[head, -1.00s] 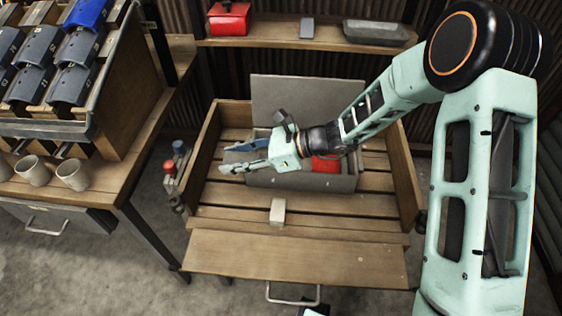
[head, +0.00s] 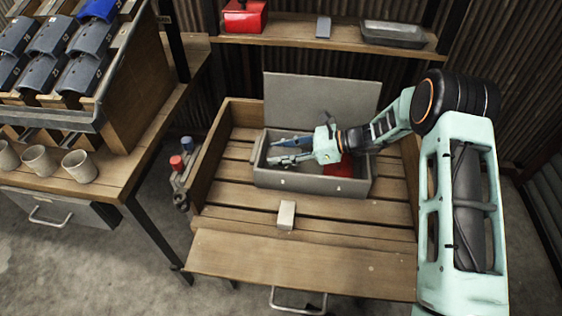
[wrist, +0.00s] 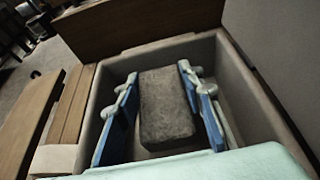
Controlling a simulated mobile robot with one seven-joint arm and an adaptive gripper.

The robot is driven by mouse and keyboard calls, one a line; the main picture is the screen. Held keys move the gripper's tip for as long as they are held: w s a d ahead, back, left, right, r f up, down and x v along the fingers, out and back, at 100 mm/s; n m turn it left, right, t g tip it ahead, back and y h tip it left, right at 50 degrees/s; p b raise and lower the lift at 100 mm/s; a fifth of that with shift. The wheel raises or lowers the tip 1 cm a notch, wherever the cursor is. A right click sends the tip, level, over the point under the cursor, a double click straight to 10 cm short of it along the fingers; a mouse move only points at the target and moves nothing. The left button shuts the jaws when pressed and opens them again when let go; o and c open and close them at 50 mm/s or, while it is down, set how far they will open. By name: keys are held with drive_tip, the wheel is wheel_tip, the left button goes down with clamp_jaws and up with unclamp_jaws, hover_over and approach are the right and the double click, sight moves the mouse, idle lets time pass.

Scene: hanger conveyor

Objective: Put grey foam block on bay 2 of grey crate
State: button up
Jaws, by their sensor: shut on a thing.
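The grey crate (head: 312,184) sits on the slatted bench with its lid (head: 320,100) raised at the back. My gripper (head: 272,150) is over the left part of the crate, its blue fingertips low within the crate's outline. In the wrist view, the grey foam block (wrist: 166,105) lies between the two blue fingers (wrist: 165,115), and my gripper is shut on it. The block is inside the crate walls there; whether it touches the crate floor I cannot tell. In the head view the block is hidden. No bay numbers can be read.
A red thing (head: 340,173) is in the crate's right part, partly behind my arm. A small pale block (head: 287,214) stands on the bench in front of the crate. Wooden side walls flank the bench. A shelf (head: 325,37) with a grey tray (head: 392,34) runs behind.

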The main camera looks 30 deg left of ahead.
drive_tip(key=shift+w+d+f, duration=0.1)
drive_tip(key=shift+w+f, duration=0.15)
drive_tip(key=shift+f, duration=0.15)
drive_tip(key=shift+f+b, duration=0.35)
drive_tip(key=shift+f, duration=1.05)
drive_tip(key=o, duration=0.7)
drive_tip(key=shift+f, duration=0.15)
drive_tip(key=shift+o, duration=0.2)
drive_tip(key=shift+r, duration=0.25)
drive_tip(key=p+v, duration=0.1)
drive_tip(key=v, duration=0.6)
drive_tip(key=shift+d, duration=0.25)
